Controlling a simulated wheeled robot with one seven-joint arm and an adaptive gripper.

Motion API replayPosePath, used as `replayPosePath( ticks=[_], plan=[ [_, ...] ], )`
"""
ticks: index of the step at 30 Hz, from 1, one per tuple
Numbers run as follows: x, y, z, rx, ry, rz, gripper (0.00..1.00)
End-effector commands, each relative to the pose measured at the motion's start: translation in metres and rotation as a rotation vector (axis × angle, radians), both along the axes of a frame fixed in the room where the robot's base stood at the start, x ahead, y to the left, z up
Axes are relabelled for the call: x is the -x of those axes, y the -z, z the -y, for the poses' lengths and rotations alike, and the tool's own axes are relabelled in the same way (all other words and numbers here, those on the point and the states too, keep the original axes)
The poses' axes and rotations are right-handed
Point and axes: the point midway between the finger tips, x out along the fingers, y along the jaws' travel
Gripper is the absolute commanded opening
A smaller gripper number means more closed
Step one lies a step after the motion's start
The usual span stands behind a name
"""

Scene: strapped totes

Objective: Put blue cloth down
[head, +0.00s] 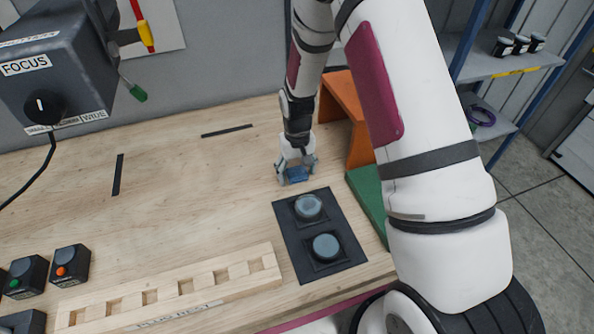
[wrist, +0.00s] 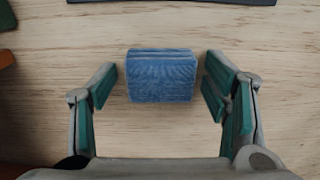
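A folded blue cloth (wrist: 161,76) lies on the wooden table between the fingers of my gripper (wrist: 160,88) in the wrist view. Bare wood shows on both sides of the cloth, so neither finger touches it. My gripper is open, with its teal finger pads spread wider than the cloth. In the head view my gripper (head: 296,176) points down at the table, just behind the black mat, and the blue cloth (head: 298,174) shows partly between its fingers.
A black mat (head: 340,266) with two round lens-like pieces lies just in front. A wooden slotted rack (head: 200,292) is at the front left. The table's left middle is mostly free.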

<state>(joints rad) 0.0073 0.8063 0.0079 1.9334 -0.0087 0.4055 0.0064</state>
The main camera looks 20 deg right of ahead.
Motion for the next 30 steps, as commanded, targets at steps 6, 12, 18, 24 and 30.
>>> replayPosePath(
  ticks=[6,12,18,24,30],
  plan=[
    [0.0,-0.004,0.0,0.0,0.0,0.001,0.69],
    [-0.002,-0.027,0.0,0.0,0.0,0.004,0.69],
    [-0.003,-0.066,0.0,0.0,0.0,0.006,0.69],
    [-0.002,-0.1,0.0,0.0,0.0,0.004,0.69],
    [-0.001,-0.119,0.0,0.0,0.0,0.002,0.69]
  ],
)
